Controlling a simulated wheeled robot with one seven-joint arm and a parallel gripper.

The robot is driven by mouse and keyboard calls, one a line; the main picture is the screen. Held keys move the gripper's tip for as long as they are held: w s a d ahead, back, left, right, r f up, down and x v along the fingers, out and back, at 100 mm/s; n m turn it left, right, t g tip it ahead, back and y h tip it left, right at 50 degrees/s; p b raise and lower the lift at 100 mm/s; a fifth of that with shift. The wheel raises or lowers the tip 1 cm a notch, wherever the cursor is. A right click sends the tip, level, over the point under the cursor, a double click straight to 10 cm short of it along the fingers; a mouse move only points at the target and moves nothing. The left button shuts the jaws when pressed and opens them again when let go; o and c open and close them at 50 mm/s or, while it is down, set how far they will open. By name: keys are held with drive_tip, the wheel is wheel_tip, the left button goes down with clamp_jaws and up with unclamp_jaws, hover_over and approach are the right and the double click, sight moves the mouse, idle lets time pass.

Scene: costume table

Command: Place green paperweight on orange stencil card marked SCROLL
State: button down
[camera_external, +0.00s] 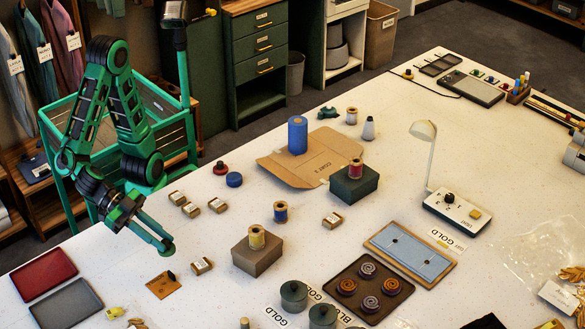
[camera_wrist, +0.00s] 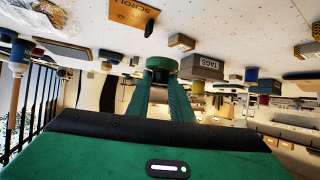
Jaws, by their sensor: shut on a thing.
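The orange stencil card (camera_external: 158,287) lies flat on the white table at the front left; its SCROLL lettering reads in the wrist view (camera_wrist: 126,12). A small dark piece (camera_external: 171,275) sits at the card's right edge, and it also shows in the wrist view (camera_wrist: 150,24). My gripper (camera_external: 166,246) is above the table, behind the card in the external view and not over it. In the wrist view its fingers (camera_wrist: 160,84) are shut on the green paperweight (camera_wrist: 161,63). The fingers hide part of the paperweight, and it is hard to make out in the external view.
Small labelled boxes (camera_external: 201,266) stand right of the card. A brown box (camera_external: 258,255) bears a yellow spool. Red (camera_external: 44,275) and grey (camera_external: 67,304) trays lie to the left.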

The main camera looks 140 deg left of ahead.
drive_tip(key=d+f, duration=0.2)
drive_tip(key=d, duration=0.1)
drive_tip(key=d+f, duration=0.1)
drive_tip(key=d, duration=0.1)
drive_tip(key=shift+w, duration=0.35)
drive_tip(key=shift+d+f, duration=0.1)
drive_tip(key=shift+f, duration=1.95)
drive_tip(key=shift+f, duration=0.1)
drive_tip(key=c, duration=1.6)
unclamp_jaws()
drive_tip(key=shift+o, duration=0.2)
drive_tip(key=v, duration=1.2)
